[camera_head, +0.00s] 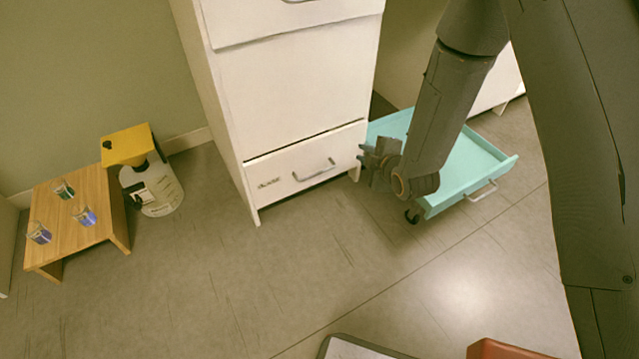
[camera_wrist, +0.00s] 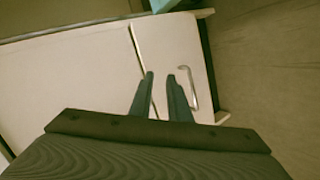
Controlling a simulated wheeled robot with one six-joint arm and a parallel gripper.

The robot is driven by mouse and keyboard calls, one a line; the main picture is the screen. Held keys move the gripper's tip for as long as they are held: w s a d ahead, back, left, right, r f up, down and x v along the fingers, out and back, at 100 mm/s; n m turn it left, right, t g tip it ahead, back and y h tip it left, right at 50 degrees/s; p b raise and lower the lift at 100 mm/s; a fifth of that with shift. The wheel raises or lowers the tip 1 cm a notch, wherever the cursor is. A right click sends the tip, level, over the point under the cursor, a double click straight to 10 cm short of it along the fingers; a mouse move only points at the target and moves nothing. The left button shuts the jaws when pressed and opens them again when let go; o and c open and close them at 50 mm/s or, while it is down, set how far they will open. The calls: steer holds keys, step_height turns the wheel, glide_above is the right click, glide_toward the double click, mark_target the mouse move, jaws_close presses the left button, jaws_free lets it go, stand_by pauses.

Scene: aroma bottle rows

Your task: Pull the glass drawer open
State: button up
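A white cabinet (camera_head: 300,85) has a low drawer front (camera_head: 290,178) with a curved metal handle (camera_head: 315,171) and a small label (camera_head: 268,184) too small to read, so I cannot tell whether this is the glass drawer. Its front looks about flush, with a dark gap along its top edge. My gripper (camera_head: 370,163) is to the right of this handle and apart from it. In the wrist view my gripper (camera_wrist: 162,76) has its fingers apart with nothing between them. The handle (camera_wrist: 187,86) shows just right of the fingertips there.
A teal drawer (camera_head: 475,160) with its own handle (camera_head: 482,191) stands pulled out behind my arm. A wooden stand (camera_head: 75,200) with small bottles and a yellow-topped container (camera_head: 150,188) are at left. An orange-red object (camera_head: 500,350) is at the bottom edge. Floor before the cabinet is clear.

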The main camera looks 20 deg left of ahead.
mark_target(318, 173)
steer(key=s+a+f+n+y+b, duration=0.35)
steer(key=a+f+n+b, duration=0.4)
steer(key=f, duration=0.65)
steer(key=shift+m+t+y, duration=0.3)
steer(key=shift+m+y, duration=0.25)
steer(key=shift+m, duration=0.1)
steer(key=b+x, duration=0.1)
steer(key=x, duration=0.2)
steer(key=b+x, duration=0.1)
steer(key=x, duration=0.2)
steer(key=b+x, duration=0.2)
steer(key=x, duration=0.1)
steer(key=shift+s+a+r, duration=0.25)
steer(key=shift+a+r, duration=0.05)
jaws_close()
